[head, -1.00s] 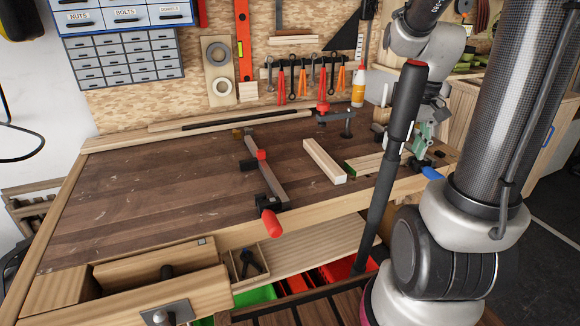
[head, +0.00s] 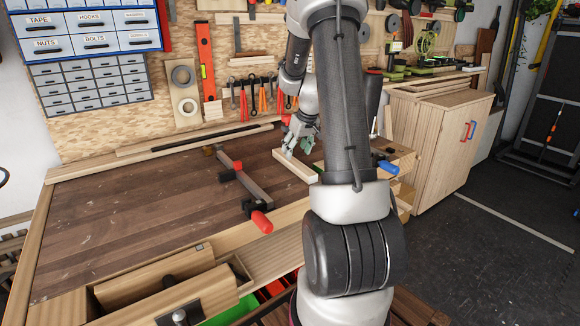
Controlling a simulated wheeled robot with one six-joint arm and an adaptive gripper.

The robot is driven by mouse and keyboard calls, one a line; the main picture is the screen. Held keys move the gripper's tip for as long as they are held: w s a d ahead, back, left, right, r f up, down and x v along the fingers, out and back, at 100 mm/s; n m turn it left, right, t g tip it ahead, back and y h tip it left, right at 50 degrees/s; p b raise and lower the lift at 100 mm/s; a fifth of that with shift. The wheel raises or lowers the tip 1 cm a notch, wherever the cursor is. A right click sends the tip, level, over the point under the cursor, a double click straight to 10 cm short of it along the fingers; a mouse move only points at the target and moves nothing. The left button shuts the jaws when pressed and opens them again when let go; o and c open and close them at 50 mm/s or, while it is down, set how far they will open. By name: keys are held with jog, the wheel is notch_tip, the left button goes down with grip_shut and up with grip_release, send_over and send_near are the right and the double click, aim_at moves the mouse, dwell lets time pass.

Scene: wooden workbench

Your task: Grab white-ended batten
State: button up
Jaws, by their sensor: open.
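The white-ended batten (head: 296,166) is a pale wooden bar lying on the dark bench top, running from back left to front right. Its near end, the white one in the earlier view, is at least partly behind my arm now. My gripper (head: 289,152) is at the far part of the batten, pointing down, with its fingers close to the wood. It is open. I cannot tell whether the fingers straddle the batten or touch it.
A bar clamp (head: 243,185) with red handles lies on the bench (head: 130,200) left of the batten. A blue handle (head: 388,168) sticks out at the bench's right end. Long strips (head: 190,143) lie along the back. The left bench top is clear.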

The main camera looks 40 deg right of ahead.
aim_at(293, 161)
jog(key=x, duration=0.6)
jog(key=shift+w+d+f, duration=0.1)
jog(key=c, duration=1.2)
